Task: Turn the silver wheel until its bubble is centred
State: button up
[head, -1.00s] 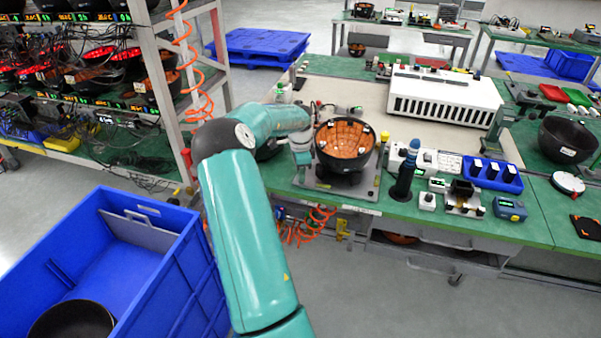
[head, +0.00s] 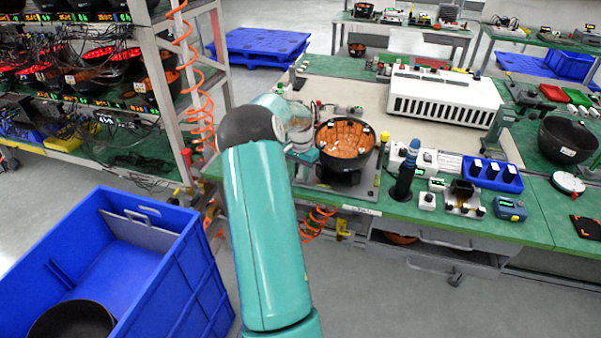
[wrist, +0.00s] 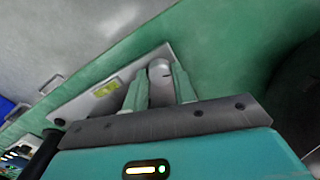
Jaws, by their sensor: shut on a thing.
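In the wrist view, my gripper (wrist: 160,82) has one finger on each side of the small round silver wheel (wrist: 160,69), which bears a dark mark, and is shut on it. The wheel sits at one end of a tilted-looking silver plate (wrist: 84,108) on the green bench top. A yellow-green vial (wrist: 105,89) lies on the plate to the left of the fingers. Its bubble is too small to make out. In the head view my arm hides the wheel, the vial and my fingertips.
A black bowl with an orange inside (head: 345,140) stands on a fixture close to the right of my wrist. A blue crate (head: 175,265) is at the lower left. A rack post (head: 170,95) and an orange coiled hose (head: 200,110) stand just left of my arm.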

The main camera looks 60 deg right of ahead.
aim_at(301, 175)
dwell(0.3)
jog(key=o, duration=1)
jog(key=shift+r, duration=0.1)
notch_tip(301, 175, up, 14)
jog(key=shift+f, duration=0.15)
dwell(0.3)
